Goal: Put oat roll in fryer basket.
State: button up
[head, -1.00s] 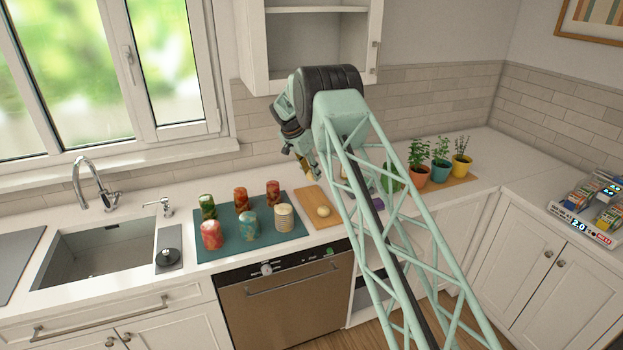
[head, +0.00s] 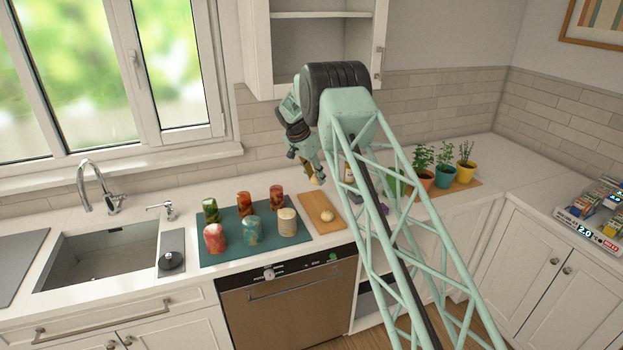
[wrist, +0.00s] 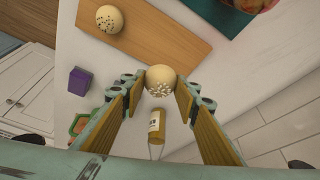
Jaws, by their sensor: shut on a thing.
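My gripper (wrist: 160,88) is shut on a round pale roll with white flecks, which looks like the oat roll (wrist: 160,78). The roll sits between the fingertips in the wrist view. In the head view my gripper (head: 311,172) hangs over the counter behind the wooden board, and the roll is small there. A second roll with dark seeds (wrist: 109,18) lies on the wooden board (wrist: 160,38), apart from my gripper. I cannot make out a fryer basket in either view; my arm hides part of the counter to the right.
An amber bottle (wrist: 157,128) stands on the counter near my gripper. A purple box (wrist: 80,80) is left of it in the wrist view. Potted herbs (head: 441,172) stand to the right, beyond my arm.

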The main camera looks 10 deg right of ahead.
jog(key=shift+s+d+r+n+b, duration=0.1)
jog(key=shift+s+r+n+b, duration=0.25)
jog(key=shift+s, duration=0.35)
jog(key=s+r+n+t+y+b, duration=0.1)
jog(key=s+r+n+b, duration=0.1)
jog(key=s, duration=1.3)
jog(key=s+r+n+y+b, duration=0.1)
jog(key=s+r+n+b, duration=0.2)
jog(key=s, duration=1.3)
jog(key=shift+r+n+t+b, duration=0.4)
jog(key=shift+n+b, duration=0.55)
jog(key=shift+b, duration=0.5)
jog(key=shift+s+a, duration=0.1)
jog(key=shift+a, duration=0.1)
